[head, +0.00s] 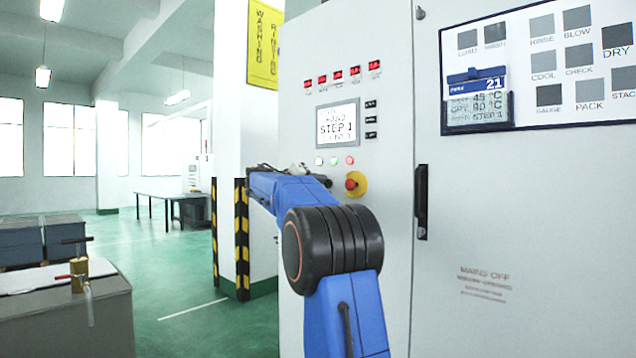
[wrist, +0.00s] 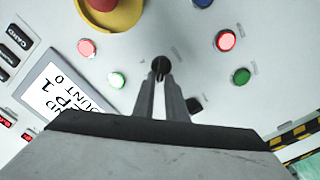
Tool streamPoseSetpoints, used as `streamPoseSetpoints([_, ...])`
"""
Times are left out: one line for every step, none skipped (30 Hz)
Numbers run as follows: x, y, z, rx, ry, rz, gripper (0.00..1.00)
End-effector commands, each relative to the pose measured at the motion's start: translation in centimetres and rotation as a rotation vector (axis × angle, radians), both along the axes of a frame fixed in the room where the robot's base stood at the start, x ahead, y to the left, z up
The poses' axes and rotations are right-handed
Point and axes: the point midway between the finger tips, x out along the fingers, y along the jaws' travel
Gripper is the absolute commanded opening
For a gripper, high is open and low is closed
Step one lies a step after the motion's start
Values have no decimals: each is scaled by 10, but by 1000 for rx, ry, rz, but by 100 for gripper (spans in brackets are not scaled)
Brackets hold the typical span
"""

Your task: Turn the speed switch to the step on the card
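The speed switch (wrist: 160,63) is a small black knob on the pale cabinet front in the wrist view. My gripper (wrist: 160,74) reaches it, with its fingertips at the knob's two sides. The gap between them is too small to tell whether they grip it. In the head view my gripper (head: 318,180) is at the panel, partly behind my blue arm, and the switch is hidden. The card (head: 478,108) is under a blue clip on the board, numbered 21; its small last line seems to read STEP 1. The panel display (head: 337,123) reads STEP 1.
A red emergency button (head: 354,184) on a yellow base sits right of my gripper. A striped pillar guard (head: 242,240) stands left of the cabinet. A grey bench (head: 75,320) is at lower left. Green floor between is open.

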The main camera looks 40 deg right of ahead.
Motion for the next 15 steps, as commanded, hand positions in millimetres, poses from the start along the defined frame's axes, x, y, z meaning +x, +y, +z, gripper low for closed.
streamPoseSetpoints([0, 0, 0, 1, 0, 1, 25])
streamPoseSetpoints([0, 0, 0, 1, 0, 1, 27])
streamPoseSetpoints([0, 0, 0, 0, 0, 0, 27])
streamPoseSetpoints([0, 0, 0, 0, 0, 0, 27])
streamPoseSetpoints([0, 0, 0, 0, 0, 0, 27])
streamPoseSetpoints([0, 0, 0, 0, 0, 0, 27])
streamPoseSetpoints([0, 0, 0, 0, 0, 0, 27])
streamPoseSetpoints([0, 0, 0, 0, 0, 0, 27])
streamPoseSetpoints([0, 0, 0, 0, 0, 0, 27])
streamPoseSetpoints([0, 0, 0, 0, 0, 0, 27])
streamPoseSetpoints([0, 1, 0, 0, 0, 0, 27])
streamPoseSetpoints([0, 3, 0, -1, 0, 1, 27])
streamPoseSetpoints([0, 5, 0, 0, 0, 1, 27])
streamPoseSetpoints([0, 7, 0, 0, 0, 1, 27])
streamPoseSetpoints([0, 11, 0, -1, 0, 2, 27])
